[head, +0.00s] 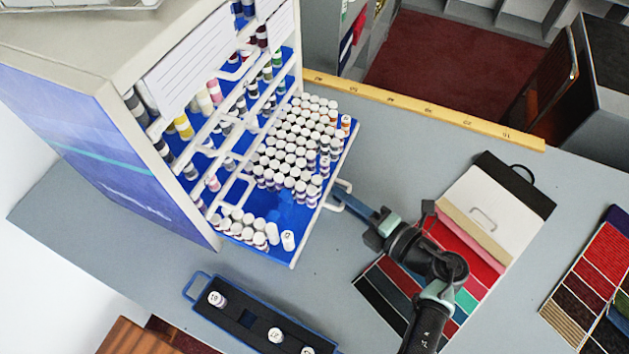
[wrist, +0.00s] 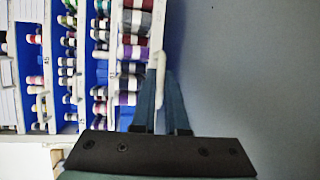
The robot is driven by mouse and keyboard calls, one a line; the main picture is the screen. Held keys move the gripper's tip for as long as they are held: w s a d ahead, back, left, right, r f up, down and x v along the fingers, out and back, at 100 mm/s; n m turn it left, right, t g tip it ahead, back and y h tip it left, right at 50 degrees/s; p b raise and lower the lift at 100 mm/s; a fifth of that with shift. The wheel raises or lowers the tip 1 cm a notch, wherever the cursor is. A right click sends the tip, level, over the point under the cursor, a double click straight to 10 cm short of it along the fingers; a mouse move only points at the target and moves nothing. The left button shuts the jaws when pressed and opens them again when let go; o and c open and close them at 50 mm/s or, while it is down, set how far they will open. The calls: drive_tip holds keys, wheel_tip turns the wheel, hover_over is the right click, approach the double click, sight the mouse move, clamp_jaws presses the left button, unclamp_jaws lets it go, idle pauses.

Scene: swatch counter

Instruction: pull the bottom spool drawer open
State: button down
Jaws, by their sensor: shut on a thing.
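The spool cabinet (head: 135,150) stands at the left with a blue side panel. Its bottom spool drawer (head: 284,209) is out over the counter, showing a blue floor, a white front and many white-capped spools. A white handle (head: 333,206) sits on the drawer front; it also shows in the wrist view (wrist: 160,72). My gripper (head: 345,197) reaches it from the right and is shut on the handle. In the wrist view my gripper's two blue fingers (wrist: 170,80) lie on either side of the handle, which they partly hide.
A blue-edged tray (head: 240,318) with a few spools lies at the front. Fabric swatch cards (head: 480,215) lie under and beside my arm. A yellow ruler (head: 420,108) runs along the back edge. Grey counter between drawer and cards is clear.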

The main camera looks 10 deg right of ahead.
drive_tip(key=shift+s+d, duration=0.45)
drive_tip(key=shift+d, duration=0.25)
drive_tip(key=shift+s+d, duration=0.45)
drive_tip(key=shift+d, duration=0.25)
drive_tip(key=shift+s+d, duration=0.45)
drive_tip(key=shift+d, duration=0.25)
drive_tip(key=c, duration=1.2)
unclamp_jaws()
drive_tip(key=shift+c, duration=0.2)
drive_tip(key=shift+s, duration=0.1)
drive_tip(key=b+v, duration=0.2)
drive_tip(key=v, duration=1)
drive_tip(key=shift+s+d+r+b, duration=0.15)
drive_tip(key=shift+s+d+b, duration=0.15)
drive_tip(key=shift+b, duration=0.1)
drive_tip(key=shift+w, duration=0.1)
